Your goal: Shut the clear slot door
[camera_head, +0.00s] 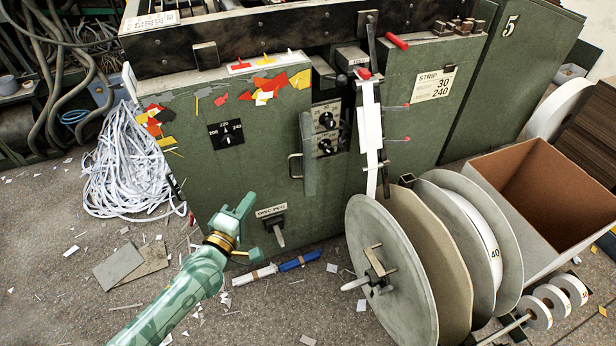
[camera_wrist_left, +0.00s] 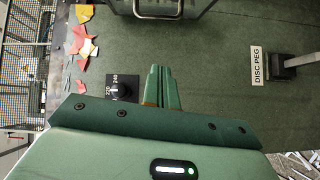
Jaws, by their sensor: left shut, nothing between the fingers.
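A narrow green door (camera_head: 308,155) with a bar handle (camera_head: 294,166) stands out from the cabinet front, left of two dials. It looks ajar; I cannot tell whether it is the clear slot door, and no see-through panel shows plainly. My left gripper (camera_head: 246,203) is shut and empty, below and left of the handle, in front of the green cabinet (camera_head: 240,170). Its fingers also show in the left wrist view (camera_wrist_left: 158,72). My right gripper is not in view.
A disc peg (camera_head: 278,232) juts out low on the cabinet, right of my left gripper. A selector knob (camera_head: 226,134) sits above it. Large grey discs (camera_head: 385,270) and an open box (camera_head: 550,190) stand at the right. Paper scraps litter the floor.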

